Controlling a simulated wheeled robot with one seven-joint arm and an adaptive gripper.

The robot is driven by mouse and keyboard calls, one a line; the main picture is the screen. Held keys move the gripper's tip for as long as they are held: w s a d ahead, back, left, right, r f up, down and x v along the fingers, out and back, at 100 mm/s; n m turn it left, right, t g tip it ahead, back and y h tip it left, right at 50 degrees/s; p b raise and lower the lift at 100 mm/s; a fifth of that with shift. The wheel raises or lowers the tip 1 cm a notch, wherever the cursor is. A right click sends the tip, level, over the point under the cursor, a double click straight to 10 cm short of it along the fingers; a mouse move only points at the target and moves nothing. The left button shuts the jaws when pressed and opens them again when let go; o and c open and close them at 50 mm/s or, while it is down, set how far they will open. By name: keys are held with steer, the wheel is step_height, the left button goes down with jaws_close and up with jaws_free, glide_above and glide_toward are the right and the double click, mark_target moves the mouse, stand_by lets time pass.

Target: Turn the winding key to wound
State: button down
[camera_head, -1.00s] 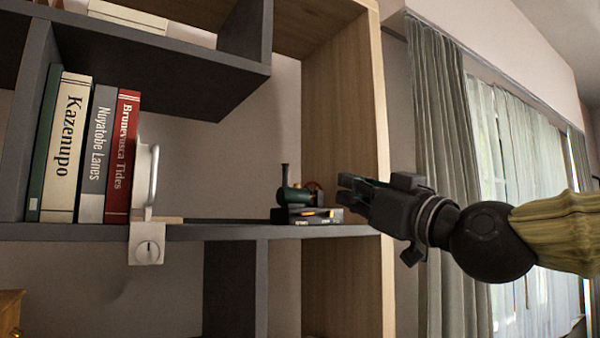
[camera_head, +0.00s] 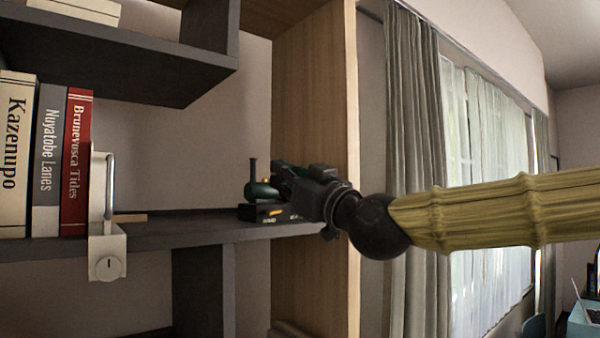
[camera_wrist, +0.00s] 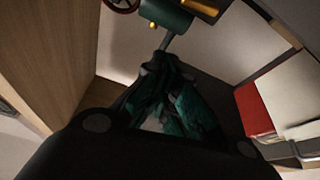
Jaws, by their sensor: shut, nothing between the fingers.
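A small dark green toy engine (camera_head: 262,190) with a thin black chimney sits on a dark box on the shelf in the head view. In the wrist view the green body (camera_wrist: 168,18) shows at the top, with brass parts and a grey rod (camera_wrist: 170,42) pointing down towards my fingertips. I cannot tell whether this rod is the winding key. My gripper (camera_head: 284,175) reaches in from the right beside the engine and partly covers it. In the wrist view my gripper (camera_wrist: 165,62) is shut, its fingertips close to the rod; contact is unclear.
The shelf board (camera_head: 180,230) carries books, with a red book (camera_head: 76,165) at the left. A white fixture with a round dial (camera_head: 108,260) hangs over its front edge. A wooden side panel (camera_head: 315,90) stands close behind my gripper. The shelf's middle is mostly clear.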

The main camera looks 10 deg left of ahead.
mark_target(273, 212)
steer(key=shift+w+f+p, duration=0.15)
steer(key=shift+f+p, duration=0.15)
steer(key=shift+f, duration=0.65)
steer(key=shift+w+d+f+p, duration=0.15)
steer(key=shift+f+p, duration=0.25)
steer(key=shift+f, duration=0.65)
steer(key=shift+d, duration=0.1)
steer(key=shift+f, duration=0.1)
